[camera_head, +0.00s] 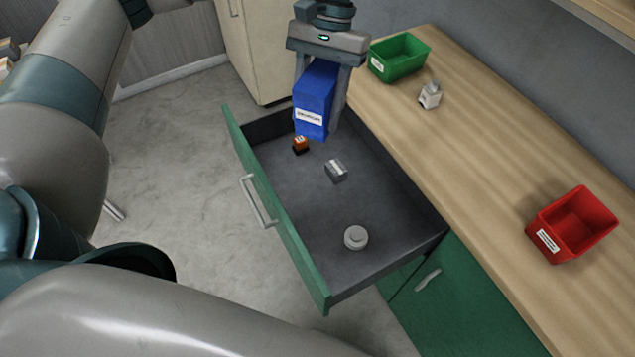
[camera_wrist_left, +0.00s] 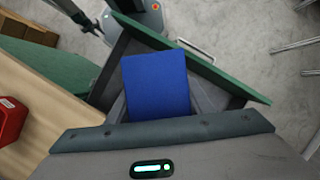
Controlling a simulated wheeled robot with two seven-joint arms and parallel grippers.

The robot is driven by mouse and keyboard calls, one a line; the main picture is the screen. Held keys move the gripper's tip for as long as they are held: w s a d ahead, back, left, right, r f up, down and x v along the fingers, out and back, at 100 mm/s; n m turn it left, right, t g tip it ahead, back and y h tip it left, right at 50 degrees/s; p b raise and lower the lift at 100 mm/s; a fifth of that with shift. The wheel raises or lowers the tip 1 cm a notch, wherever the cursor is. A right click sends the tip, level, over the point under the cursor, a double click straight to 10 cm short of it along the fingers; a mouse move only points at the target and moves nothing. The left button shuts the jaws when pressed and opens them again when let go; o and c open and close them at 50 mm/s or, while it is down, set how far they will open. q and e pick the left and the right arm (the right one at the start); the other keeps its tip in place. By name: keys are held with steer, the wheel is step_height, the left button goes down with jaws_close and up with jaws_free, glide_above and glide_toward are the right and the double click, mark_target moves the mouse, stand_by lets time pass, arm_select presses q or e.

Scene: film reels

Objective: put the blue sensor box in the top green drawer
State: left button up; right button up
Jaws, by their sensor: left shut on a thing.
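The blue sensor box (camera_head: 315,97) has a white label and hangs upright between the fingers of my left gripper (camera_head: 320,112), which is shut on it. In the head view they are over the far end of the open top green drawer (camera_head: 300,262). Whether the box touches the drawer floor I cannot tell. In the left wrist view the blue box (camera_wrist_left: 156,84) covers part of the drawer, whose green front (camera_wrist_left: 235,87) runs behind it. My right gripper is not in view.
The drawer holds an orange and black item (camera_head: 300,144), a small grey block (camera_head: 336,170) and a round grey disc (camera_head: 356,237). On the wooden counter stand a green bin (camera_head: 399,57), a small white-grey item (camera_head: 430,95) and a red bin (camera_head: 572,224).

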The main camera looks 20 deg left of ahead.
arm_select(q)
steer(key=shift+s+a, duration=0.1)
steer(key=shift+a, duration=0.15)
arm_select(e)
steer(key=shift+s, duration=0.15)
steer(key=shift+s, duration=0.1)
